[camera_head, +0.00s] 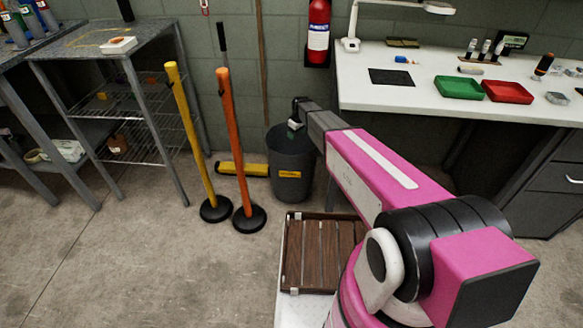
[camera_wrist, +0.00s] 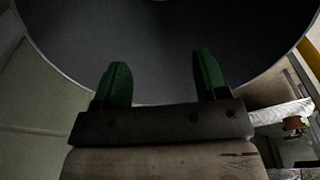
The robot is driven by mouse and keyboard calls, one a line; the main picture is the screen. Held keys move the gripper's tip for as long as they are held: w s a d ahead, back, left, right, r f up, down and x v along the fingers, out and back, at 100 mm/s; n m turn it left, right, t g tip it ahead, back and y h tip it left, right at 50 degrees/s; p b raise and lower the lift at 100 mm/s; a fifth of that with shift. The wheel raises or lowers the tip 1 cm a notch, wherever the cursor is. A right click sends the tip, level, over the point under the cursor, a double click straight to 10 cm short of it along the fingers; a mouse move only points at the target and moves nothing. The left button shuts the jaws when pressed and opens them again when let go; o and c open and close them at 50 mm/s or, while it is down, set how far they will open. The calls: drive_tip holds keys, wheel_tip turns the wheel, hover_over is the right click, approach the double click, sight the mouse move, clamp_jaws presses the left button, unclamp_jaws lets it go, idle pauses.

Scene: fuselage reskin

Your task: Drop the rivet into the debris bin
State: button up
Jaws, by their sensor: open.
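The debris bin is a dark grey round bin (camera_head: 292,157) with an orange label, standing on the floor by the back wall. My gripper (camera_head: 296,123) is at the bin's top opening, at the end of my outstretched arm. In the wrist view, my gripper (camera_wrist: 161,72) has its two green-padded fingers spread apart with nothing between them. Beyond them, the bin's dark interior (camera_wrist: 150,45) and curved rim fill most of the picture. I cannot make out the rivet in either view.
A yellow post (camera_head: 190,135) and an orange post (camera_head: 234,140) stand left of the bin. A white workbench (camera_head: 440,90) with a green tray (camera_head: 459,87) and a red tray (camera_head: 507,91) is to the right. A slatted brown crate (camera_head: 320,255) is nearer.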

wheel_tip(320, 180, up, 10)
drive_tip(key=s+d, duration=0.1)
drive_tip(key=shift+d, duration=0.15)
idle(0.5)
